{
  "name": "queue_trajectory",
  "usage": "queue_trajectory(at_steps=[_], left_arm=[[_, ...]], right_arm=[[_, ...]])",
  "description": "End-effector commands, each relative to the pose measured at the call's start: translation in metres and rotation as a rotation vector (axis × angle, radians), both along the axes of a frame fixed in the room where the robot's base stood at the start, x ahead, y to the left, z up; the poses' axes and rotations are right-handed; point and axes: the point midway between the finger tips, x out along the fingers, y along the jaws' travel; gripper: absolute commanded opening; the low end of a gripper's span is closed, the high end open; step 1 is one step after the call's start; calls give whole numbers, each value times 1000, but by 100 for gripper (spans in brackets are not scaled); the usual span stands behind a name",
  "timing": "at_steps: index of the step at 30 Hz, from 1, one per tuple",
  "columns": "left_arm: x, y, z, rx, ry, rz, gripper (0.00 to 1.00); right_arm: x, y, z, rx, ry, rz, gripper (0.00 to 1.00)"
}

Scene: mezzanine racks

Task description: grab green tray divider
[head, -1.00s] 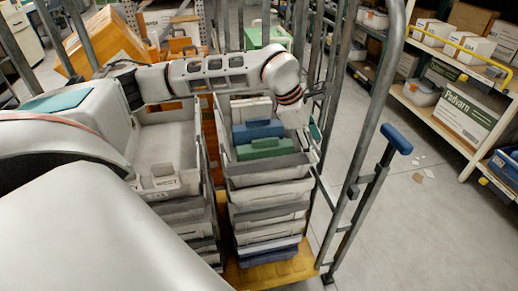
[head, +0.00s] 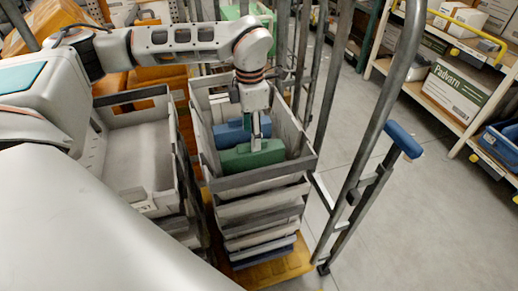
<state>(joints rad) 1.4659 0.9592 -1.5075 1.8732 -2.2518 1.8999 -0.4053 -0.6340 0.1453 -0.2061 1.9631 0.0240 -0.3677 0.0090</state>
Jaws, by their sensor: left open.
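The green tray divider (head: 252,157) lies in the top grey tray (head: 270,179) of the right-hand stack, close to the tray's near wall. A blue divider (head: 232,134) lies just behind it. My left gripper (head: 256,143) points down over the green divider, with its fingertips at the divider's upper edge. Its jaws are open, and I cannot tell whether they touch the divider. The gripper hides part of the blue divider. My right gripper is not in view.
A second tray stack with an empty-looking top tray (head: 138,155) stands to the left. Grey cart posts and a blue-ended handle (head: 403,140) rise on the right. Shelves with a Padvarn box (head: 459,91) stand beyond clear floor.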

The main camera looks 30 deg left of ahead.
Motion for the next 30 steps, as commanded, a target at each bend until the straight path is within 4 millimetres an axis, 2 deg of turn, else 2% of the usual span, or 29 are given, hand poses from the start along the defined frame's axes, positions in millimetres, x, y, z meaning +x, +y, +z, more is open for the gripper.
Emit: queue_trajectory(at_steps=[3, 10, 18, 22, 28, 29, 30], left_arm=[[0, 1, -9, 0, 1, 2, 50], [-1, -1, -32, 0, 3, 1, 50], [-2, -7, -69, 0, 3, 1, 50], [-1, -7, -77, -1, 1, 1, 50], [-1, -7, -77, -1, -1, 1, 50], [-1, -7, -77, -1, -1, 1, 47], [-1, -7, -77, -1, -1, 1, 37]], right_arm=[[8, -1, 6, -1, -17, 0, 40], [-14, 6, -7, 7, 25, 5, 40], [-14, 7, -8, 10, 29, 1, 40], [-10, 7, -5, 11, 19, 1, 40], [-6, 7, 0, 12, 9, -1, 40], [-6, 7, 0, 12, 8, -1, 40], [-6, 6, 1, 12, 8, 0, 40]])
